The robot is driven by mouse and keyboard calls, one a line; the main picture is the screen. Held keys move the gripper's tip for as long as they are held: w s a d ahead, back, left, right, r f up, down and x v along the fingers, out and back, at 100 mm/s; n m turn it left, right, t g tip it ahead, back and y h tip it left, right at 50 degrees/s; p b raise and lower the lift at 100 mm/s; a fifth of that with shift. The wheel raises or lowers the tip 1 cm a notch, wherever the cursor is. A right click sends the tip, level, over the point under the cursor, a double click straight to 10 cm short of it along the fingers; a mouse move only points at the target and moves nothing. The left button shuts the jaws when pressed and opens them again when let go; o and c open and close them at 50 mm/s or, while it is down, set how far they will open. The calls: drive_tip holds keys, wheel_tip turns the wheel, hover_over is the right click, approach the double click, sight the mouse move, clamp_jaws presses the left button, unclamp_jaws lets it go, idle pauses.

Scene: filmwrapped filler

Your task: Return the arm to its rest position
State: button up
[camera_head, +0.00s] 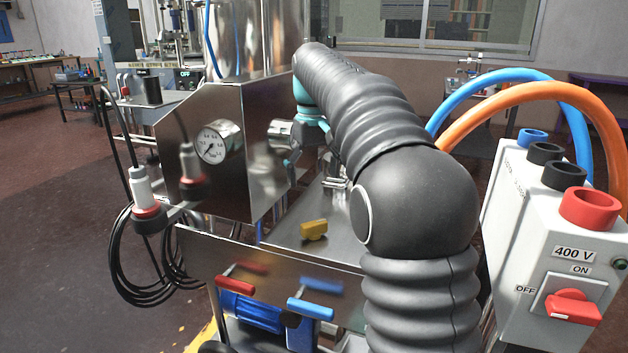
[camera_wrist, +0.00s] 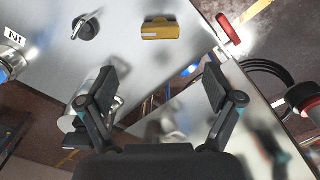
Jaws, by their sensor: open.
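My arm (camera_head: 380,130), in a black ribbed sleeve, rises at the right of the head view. It bends over and reaches to the machine's steel housing. My gripper (camera_wrist: 160,75) is open in the wrist view, with its two fingers wide apart and nothing between them. A yellow knob (camera_head: 314,230) sits on the steel top below the arm. In the wrist view the yellow knob (camera_wrist: 160,27) lies beyond the fingertips, apart from them.
A pressure gauge (camera_head: 219,143) is on the steel housing (camera_head: 240,190). A 400 V switch box (camera_head: 545,230) with blue and orange hoses stands close right of my arm. Red (camera_head: 235,286) and blue (camera_head: 310,308) handles are in front. Black cables hang at left. Open floor lies further left.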

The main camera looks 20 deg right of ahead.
hover_over(314, 225)
drive_tip(key=w, duration=0.3)
wheel_tip(314, 225, down, 6)
drive_tip(key=r, duration=0.1)
drive_tip(key=shift+m+t, duration=0.6)
drive_tip(key=shift+t, duration=0.1)
drive_tip(key=s+f, duration=0.2)
drive_tip(key=s, duration=0.1)
drive_tip(key=shift+s+f, duration=0.25)
drive_tip(key=shift+f, duration=0.05)
drive_tip(key=s+f+t, duration=0.2)
drive_tip(key=s+f, duration=0.1)
drive_tip(key=s, duration=1.1)
drive_tip(key=s+a+f+t, duration=0.1)
drive_tip(key=s+f+t, duration=0.1)
drive_tip(key=s, duration=1.3)
drive_tip(key=shift+a+f+m, duration=0.25)
drive_tip(key=shift+f+m, duration=0.15)
drive_tip(key=shift+f, duration=0.2)
